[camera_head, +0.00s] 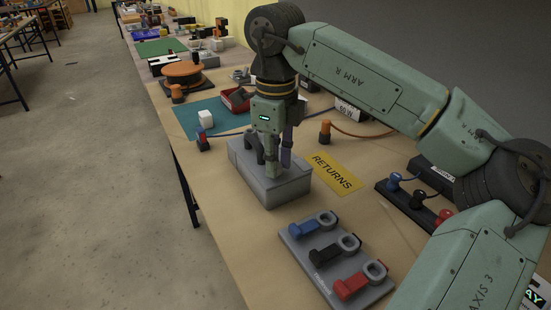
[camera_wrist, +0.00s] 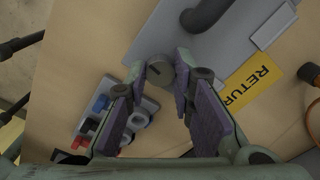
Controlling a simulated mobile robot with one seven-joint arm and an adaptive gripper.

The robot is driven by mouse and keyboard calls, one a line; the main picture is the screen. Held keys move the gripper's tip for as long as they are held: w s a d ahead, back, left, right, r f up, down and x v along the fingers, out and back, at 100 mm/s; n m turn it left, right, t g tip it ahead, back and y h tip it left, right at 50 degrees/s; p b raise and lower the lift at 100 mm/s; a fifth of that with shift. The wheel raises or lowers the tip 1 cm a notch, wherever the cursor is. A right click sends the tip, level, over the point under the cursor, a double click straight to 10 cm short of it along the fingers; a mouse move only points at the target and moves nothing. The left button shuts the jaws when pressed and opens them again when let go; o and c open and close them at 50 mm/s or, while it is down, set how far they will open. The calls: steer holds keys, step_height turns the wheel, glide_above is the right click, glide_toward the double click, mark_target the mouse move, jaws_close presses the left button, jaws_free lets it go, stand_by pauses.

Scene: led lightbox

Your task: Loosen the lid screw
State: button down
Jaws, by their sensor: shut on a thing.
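The grey box (camera_head: 268,190) with a closed flat lid stands on the wooden bench, and its lid (camera_wrist: 222,52) fills the upper middle of the wrist view. The lid screw (camera_wrist: 159,71), a round grey head with a dark slot, sits near one edge of the lid. My gripper (camera_head: 275,170) points down over the box's near side. In the wrist view its purple-padded fingers (camera_wrist: 162,66) are shut on the screw, one on each side. In the head view the fingers hide the screw. A dark handle (camera_wrist: 204,13) stands on the lid beside my fingers.
A yellow RETURNS label (camera_head: 336,173) lies right of the box. A grey panel with blue, black and red levers (camera_head: 335,260) lies in front. Bare bench shows left of the box.

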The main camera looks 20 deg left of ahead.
steer(key=shift+n, duration=0.3)
stand_by(0.4)
steer(key=c, duration=1.4)
jaws_free()
steer(key=shift+o, duration=0.2)
step_height(320, 180, up, 12)
